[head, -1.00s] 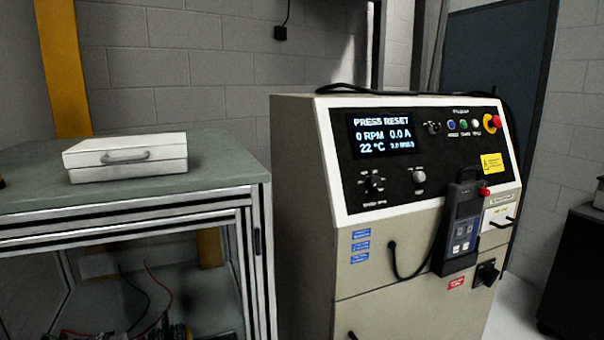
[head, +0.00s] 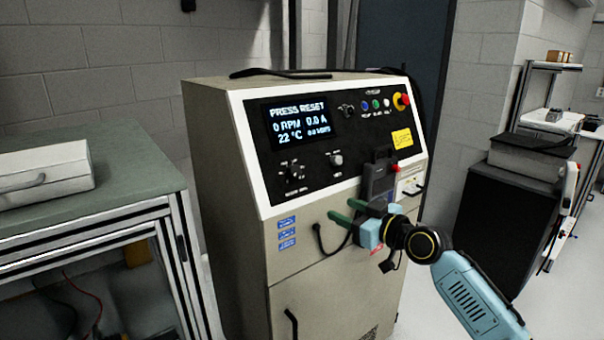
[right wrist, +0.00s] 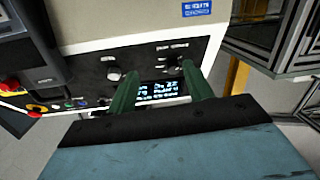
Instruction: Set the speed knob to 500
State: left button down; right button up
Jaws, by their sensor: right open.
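The speed knob (head: 291,177) is a small black dial at the lower left of the machine's black panel, under the display (head: 300,122). The display reads PRESS RESET, 0 RPM, 0.0 A and 22 °C. The knob's setting is too small to read. My right gripper (head: 345,211) is open and empty, below and right of the knob and apart from it. In the right wrist view the panel is upside down; the speed knob (right wrist: 173,60) shows near the right green finger. My left gripper is not in view.
A second, lighter knob (head: 336,160) sits right of the speed knob. A handheld unit (head: 378,180) hangs on the machine's front behind my right gripper. A red emergency button (head: 404,99) is at upper right. A workbench (head: 120,170) with a white case (head: 40,178) stands left.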

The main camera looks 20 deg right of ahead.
aim_at(297, 171)
notch_tip(297, 171, up, 6)
jog(key=a+n+y, duration=0.1)
jog(key=a, duration=0.1)
jog(key=x, duration=1.2)
jog(key=shift+w+p, duration=0.2)
jog(key=shift+p, duration=0.15)
jog(key=c, duration=1)
